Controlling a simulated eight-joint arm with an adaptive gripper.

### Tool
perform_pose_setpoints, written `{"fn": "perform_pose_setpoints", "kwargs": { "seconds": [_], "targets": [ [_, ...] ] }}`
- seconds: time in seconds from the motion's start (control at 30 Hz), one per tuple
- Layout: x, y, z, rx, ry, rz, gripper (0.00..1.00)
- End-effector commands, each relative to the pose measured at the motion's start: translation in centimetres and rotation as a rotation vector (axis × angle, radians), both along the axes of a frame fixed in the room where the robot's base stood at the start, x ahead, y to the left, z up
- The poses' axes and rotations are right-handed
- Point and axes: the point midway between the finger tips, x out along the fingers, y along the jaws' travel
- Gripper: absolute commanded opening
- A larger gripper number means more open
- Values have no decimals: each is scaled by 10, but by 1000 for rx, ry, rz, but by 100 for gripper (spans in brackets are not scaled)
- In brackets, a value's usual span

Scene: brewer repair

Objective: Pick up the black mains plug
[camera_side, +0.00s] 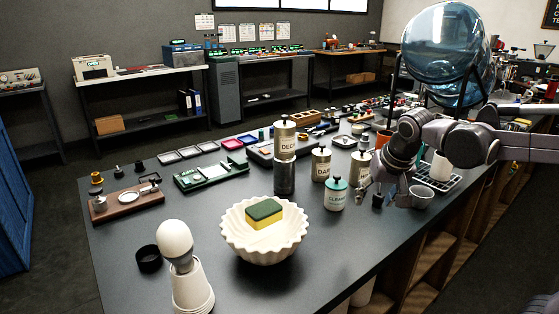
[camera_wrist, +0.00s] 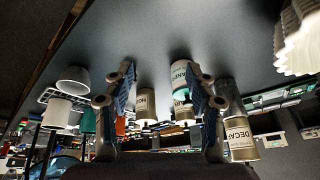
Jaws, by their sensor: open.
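I cannot single out the black mains plug with certainty. A small dark object (camera_side: 378,200) stands on the bench just below my gripper in the side view, too small to identify. My gripper (camera_side: 368,188) is low over the bench, near the teal-and-white CLEAN bottle (camera_side: 335,194) and left of a grey-white cup (camera_side: 421,197). The wrist view is upside down. There my gripper's two fingers (camera_wrist: 165,95) are spread apart with nothing held between them. A labelled tin (camera_wrist: 146,103) and the CLEAN bottle (camera_wrist: 181,78) show beyond the gap. No plug is clear in the wrist view.
The DECAF tin (camera_side: 285,140) stands on a dark cylinder (camera_side: 284,177), beside the DARK tin (camera_side: 321,164). A scalloped white bowl (camera_side: 264,246) holds a sponge (camera_side: 264,213). A large glass globe (camera_side: 446,45) rises behind my arm.

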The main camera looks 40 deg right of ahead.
Motion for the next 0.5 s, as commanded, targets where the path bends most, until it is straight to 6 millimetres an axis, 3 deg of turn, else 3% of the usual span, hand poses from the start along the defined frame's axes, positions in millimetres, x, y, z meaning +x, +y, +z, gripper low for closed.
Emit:
{"fn": "perform_pose_setpoints", "kwargs": {
  "seconds": [0.1, 0.3, 0.5],
  "targets": [
    [22, -29, 6, 10, 33, -214, 57],
    [47, -72, 7, 3, 61, -544, 57],
    [58, -95, 5, -8, 65, -720, 57]
  ]
}}
